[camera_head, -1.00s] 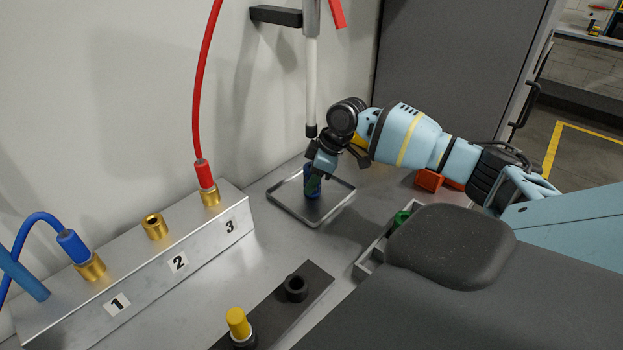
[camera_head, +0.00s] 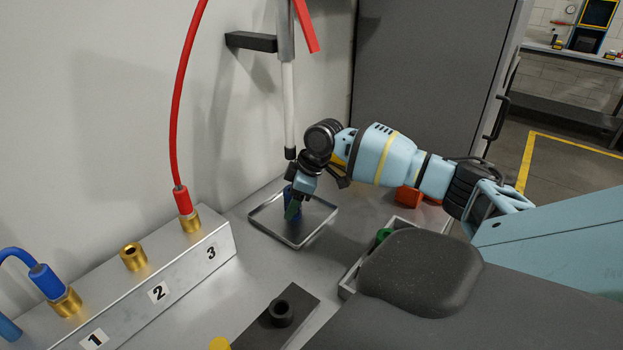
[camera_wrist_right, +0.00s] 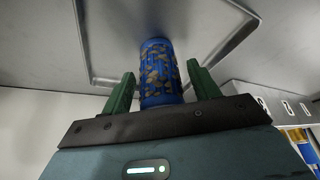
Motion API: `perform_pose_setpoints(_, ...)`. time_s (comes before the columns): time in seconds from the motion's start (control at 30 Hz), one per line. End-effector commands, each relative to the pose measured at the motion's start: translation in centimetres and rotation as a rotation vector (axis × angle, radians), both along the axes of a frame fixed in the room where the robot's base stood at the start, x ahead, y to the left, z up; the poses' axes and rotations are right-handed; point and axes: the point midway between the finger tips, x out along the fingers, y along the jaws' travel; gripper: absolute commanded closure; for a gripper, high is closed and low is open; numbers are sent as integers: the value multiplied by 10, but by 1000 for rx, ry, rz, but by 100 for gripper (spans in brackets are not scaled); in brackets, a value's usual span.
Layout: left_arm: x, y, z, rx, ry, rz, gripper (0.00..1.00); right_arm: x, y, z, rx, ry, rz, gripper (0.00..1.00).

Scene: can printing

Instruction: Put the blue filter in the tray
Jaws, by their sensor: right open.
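The blue filter (camera_wrist_right: 160,72), a blue cylinder with brownish patches, stands in the shallow metal tray (camera_head: 262,232). In the head view the filter (camera_head: 288,193) is mostly hidden behind my right gripper (camera_head: 294,208). In the right wrist view my right gripper (camera_wrist_right: 162,88) is open, with one green finger on each side of the filter and a gap visible on both sides. My left gripper is not in view.
A metal block (camera_head: 185,275) with numbered brass ports stands at left. A black holder (camera_head: 281,315) is in front.

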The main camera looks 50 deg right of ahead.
Motion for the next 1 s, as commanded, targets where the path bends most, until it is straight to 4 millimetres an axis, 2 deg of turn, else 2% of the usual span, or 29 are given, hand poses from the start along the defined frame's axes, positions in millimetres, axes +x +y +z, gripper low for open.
perform_pose_setpoints(0.1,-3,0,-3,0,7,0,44,-7,-7,9,-2,3,-3,39)
perform_pose_setpoints(0.6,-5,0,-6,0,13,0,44,-76,-61,9,-4,5,-2,39)
perform_pose_setpoints(0.8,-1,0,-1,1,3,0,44,-91,-73,10,-2,3,-1,39)
perform_pose_setpoints(1.0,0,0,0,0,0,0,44,-97,-77,10,-1,1,0,39)
